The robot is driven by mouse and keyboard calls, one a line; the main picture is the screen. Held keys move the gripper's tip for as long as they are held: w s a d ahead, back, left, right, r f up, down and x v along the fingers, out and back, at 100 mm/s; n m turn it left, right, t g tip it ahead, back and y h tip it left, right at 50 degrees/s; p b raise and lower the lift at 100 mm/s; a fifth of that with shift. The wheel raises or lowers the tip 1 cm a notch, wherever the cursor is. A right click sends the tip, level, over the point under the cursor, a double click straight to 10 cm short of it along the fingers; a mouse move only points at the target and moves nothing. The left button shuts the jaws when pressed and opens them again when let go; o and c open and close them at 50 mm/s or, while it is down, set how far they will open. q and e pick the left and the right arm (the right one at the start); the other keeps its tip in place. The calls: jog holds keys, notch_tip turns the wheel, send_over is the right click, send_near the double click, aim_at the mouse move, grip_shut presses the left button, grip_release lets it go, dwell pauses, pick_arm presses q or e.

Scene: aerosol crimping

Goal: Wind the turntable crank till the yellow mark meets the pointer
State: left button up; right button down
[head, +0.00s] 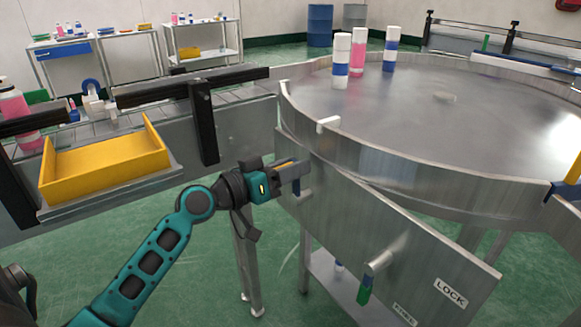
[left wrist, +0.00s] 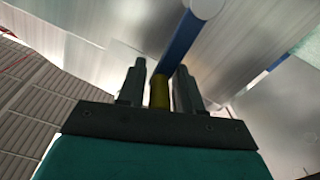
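The round metal turntable (head: 440,115) fills the upper right of the head view. My left gripper (head: 298,170) is at its front side panel. The handle joins a blue crank arm (left wrist: 181,48) that leads to a grey hub (left wrist: 206,7). A yellow piece (head: 574,168) stands at the right picture edge. My right gripper is not seen.
A green-handled lever (head: 365,290) is on the panel near a LOCK label (head: 450,293). White-and-blue cans (head: 341,60) and a pink one (head: 359,50) stand on the turntable. A yellow tray (head: 105,166) is at left. Green floor is open below my gripper.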

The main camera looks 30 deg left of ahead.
pick_arm(q)
grip_shut()
